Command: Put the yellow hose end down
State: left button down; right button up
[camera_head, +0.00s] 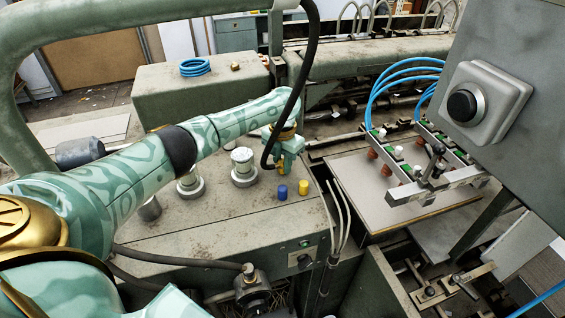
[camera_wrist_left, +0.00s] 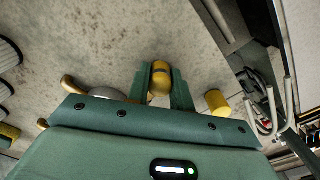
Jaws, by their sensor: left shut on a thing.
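My left gripper (camera_head: 281,166) reaches in from the left over the green machine top. It is shut on the yellow hose end (camera_wrist_left: 160,82), which shows between its two fingers in the left wrist view. In the head view the fingers mostly hide the hose end. A black hose (camera_head: 303,70) hangs from the top and curves down to the gripper. I cannot tell whether the hose end touches the surface below. My right gripper is in neither view.
A blue cap (camera_head: 282,192) and a yellow cap (camera_head: 303,187) stand just in front of the gripper. Several pale round knobs (camera_head: 243,167) stand to its left. The machine top (camera_head: 215,218) is bare in front. A suction bar (camera_head: 440,186) is at the right.

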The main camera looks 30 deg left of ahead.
pick_arm(q)
jog(key=c, duration=1.5)
grip_release()
jog(key=shift+o, duration=1.3)
jog(key=shift+f, duration=0.1)
notch_tip(320, 180, up, 12)
jog(key=p, duration=0.1)
